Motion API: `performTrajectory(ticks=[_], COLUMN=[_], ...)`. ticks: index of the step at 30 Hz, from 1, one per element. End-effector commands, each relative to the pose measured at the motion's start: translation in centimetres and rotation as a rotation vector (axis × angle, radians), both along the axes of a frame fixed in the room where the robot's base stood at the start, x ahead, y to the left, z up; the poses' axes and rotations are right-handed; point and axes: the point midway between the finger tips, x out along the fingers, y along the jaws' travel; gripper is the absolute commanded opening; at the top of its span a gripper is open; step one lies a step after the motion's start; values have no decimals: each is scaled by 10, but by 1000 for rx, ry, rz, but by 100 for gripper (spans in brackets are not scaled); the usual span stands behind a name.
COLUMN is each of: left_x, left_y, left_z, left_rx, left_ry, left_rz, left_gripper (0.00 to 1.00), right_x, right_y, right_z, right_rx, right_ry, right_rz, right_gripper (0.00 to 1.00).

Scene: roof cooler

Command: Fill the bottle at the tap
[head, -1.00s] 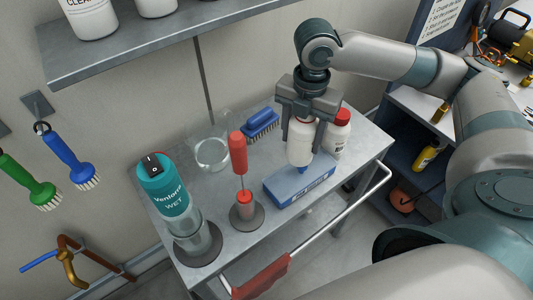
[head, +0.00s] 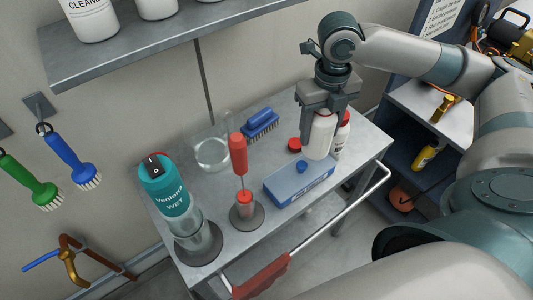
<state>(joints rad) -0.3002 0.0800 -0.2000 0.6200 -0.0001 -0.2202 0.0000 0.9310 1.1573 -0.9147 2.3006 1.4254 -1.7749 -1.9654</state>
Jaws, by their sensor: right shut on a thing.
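A white bottle (head: 318,138) is upright between the fingers of my right gripper (head: 324,112), which is shut on it from above. It is over the far right part of the grey cart, behind the blue box; I cannot tell whether its base touches the cart. The gripper hides its top. The tap (head: 71,268) is at the lower left on a copper pipe by the wall, brass with a blue lever (head: 40,261), well away from the gripper. My left gripper is out of view.
A second white bottle with a red cap (head: 341,139) stands just right of the held one, partly hidden. On the cart (head: 213,183) are a loose red cap (head: 295,145), blue box (head: 290,185), blue brush (head: 262,124), glass beaker (head: 212,152), red-handled tool (head: 239,155) and teal-topped device (head: 168,190). A shelf (head: 180,45) overhangs.

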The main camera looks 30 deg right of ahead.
Motion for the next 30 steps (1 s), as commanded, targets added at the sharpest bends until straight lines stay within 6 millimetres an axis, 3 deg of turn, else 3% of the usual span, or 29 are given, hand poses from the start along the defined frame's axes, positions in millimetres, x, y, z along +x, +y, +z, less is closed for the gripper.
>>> performTrajectory(ticks=[17,30], left_x=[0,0], left_y=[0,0], left_z=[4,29], left_rx=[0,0], left_ry=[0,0], left_rz=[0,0], left_gripper=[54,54], right_x=[8,66], right_y=[6,53], right_z=[-5,-48], right_rx=[1,2], right_ry=[1,3], right_rz=[9,8], right_gripper=[30,30])
